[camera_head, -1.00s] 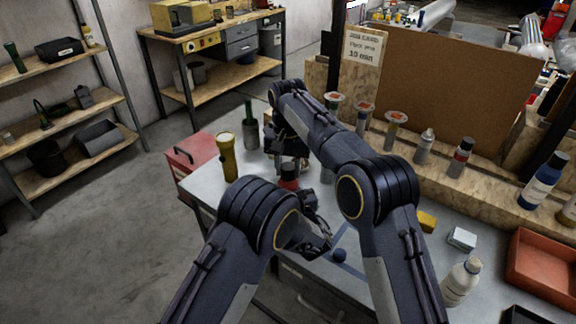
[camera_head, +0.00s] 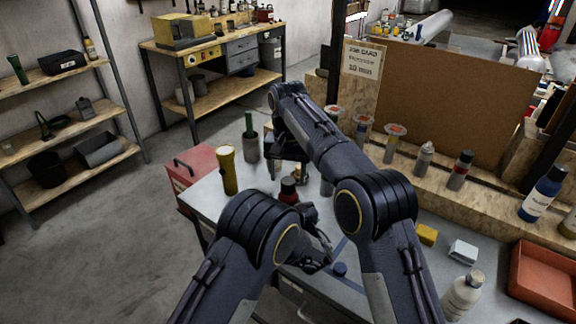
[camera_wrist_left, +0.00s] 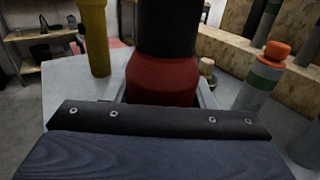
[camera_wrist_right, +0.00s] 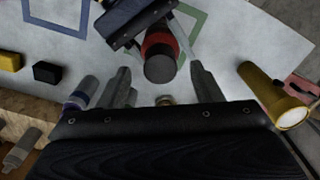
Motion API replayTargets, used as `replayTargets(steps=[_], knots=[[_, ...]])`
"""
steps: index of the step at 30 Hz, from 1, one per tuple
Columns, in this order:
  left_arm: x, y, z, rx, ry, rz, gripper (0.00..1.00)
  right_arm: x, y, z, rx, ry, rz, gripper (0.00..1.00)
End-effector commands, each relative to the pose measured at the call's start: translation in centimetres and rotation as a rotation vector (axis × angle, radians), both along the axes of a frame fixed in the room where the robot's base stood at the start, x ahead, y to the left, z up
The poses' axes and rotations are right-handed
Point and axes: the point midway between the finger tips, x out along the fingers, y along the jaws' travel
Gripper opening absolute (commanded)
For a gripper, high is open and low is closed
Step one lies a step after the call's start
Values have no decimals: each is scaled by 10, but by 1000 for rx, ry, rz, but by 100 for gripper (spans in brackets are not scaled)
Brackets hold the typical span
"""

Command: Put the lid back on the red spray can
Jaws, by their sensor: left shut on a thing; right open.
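The red spray can (camera_head: 289,197) stands on the grey workbench, with a black top on its red body. In the left wrist view the can (camera_wrist_left: 163,80) fills the middle, its black top (camera_wrist_left: 167,28) resting on the red part with no gap visible. My left gripper (camera_head: 312,228) is shut around the red body, its fingers partly hidden. My right gripper (camera_head: 288,165) is open above and behind the can. In the right wrist view its fingers (camera_wrist_right: 158,84) are spread and empty, with the can's black end (camera_wrist_right: 160,68) beyond them.
A yellow flashlight (camera_head: 228,170) and a green-necked bottle (camera_head: 250,140) stand left of the can. Capped cans and bottles line the wooden ledge (camera_head: 480,195) at the right. A white bottle (camera_head: 462,297) and red tray (camera_head: 545,280) are at right.

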Motion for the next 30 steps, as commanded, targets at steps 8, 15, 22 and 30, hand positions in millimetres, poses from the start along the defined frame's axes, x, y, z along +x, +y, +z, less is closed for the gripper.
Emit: replayTargets(steps=[8, 15, 22, 30], knots=[[0, 0, 0, 0, 0, 0, 9, 1, 1, 36, 1, -1, 1, 59], [0, 0, 0, 0, 0, 0, 9, 0, 0, 43, 0, 1, 1, 59], [0, 0, 0, 0, 0, 0, 55, 0, 0, 43, 0, 1, 1, 59], [0, 0, 0, 0, 0, 0, 75, 0, 0, 43, 0, 1, 1, 59]])
